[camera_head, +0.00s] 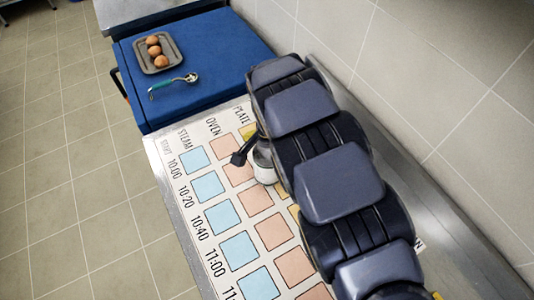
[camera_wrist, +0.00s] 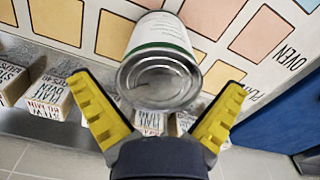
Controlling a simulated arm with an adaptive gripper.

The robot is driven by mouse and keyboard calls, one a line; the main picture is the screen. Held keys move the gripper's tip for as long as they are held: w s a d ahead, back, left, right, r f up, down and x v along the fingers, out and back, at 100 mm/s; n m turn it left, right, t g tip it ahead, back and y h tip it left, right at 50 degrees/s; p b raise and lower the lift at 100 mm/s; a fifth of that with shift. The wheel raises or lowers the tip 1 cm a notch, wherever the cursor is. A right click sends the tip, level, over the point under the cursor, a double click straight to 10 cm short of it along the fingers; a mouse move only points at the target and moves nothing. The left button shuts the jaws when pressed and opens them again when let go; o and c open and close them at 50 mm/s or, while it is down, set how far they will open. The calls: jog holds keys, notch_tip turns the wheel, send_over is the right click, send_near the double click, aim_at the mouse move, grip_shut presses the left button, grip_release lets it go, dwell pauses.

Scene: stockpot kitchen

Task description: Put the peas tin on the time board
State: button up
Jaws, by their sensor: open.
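A tin (camera_wrist: 160,70) with a silver end, a white label and a green band sits between the spread yellow fingers of my gripper (camera_wrist: 158,84) in the wrist view. Its name is not readable, so I cannot confirm it is peas. My gripper is open, with gaps on both sides of the tin. The time board (camera_head: 207,215) lies along the counter. The tin also shows in the head view (camera_head: 263,167), partly hidden by my arm, standing on the board around the oven and plate columns near the upper rows.
Several lettered wooden blocks (camera_wrist: 45,98) line the wall side of the board. A blue surface (camera_head: 215,60) beyond the board holds a grey tray (camera_head: 143,57) of eggs (camera_head: 155,50) and a green-handled spoon (camera_head: 172,84). A tiled wall (camera_head: 430,90) bounds the right.

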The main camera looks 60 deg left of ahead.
notch_tip(320, 180, up, 12)
jog(key=shift+f, duration=0.25)
jog(key=w+d+r+m, duration=0.1)
jog(key=w+d+r, duration=0.25)
jog(key=d, duration=0.45)
jog(key=w+d+r+m, duration=0.1)
jog(key=w+d+r, duration=0.3)
jog(key=d, duration=0.5)
jog(key=w+d+r+m, duration=0.1)
jog(key=w+d+r, duration=0.1)
jog(key=w+d, duration=0.45)
jog(key=s+d+r+m+g, duration=0.1)
jog(key=s+d, duration=0.3)
jog(key=d, duration=0.4)
jog(key=s+d+r, duration=0.1)
jog(key=s+d, duration=0.3)
jog(key=d, duration=0.4)
jog(key=s+d, duration=0.5)
jog(key=s, duration=0.5)
jog(key=shift+d+f+g, duration=0.3)
jog(key=shift+d+f, duration=0.05)
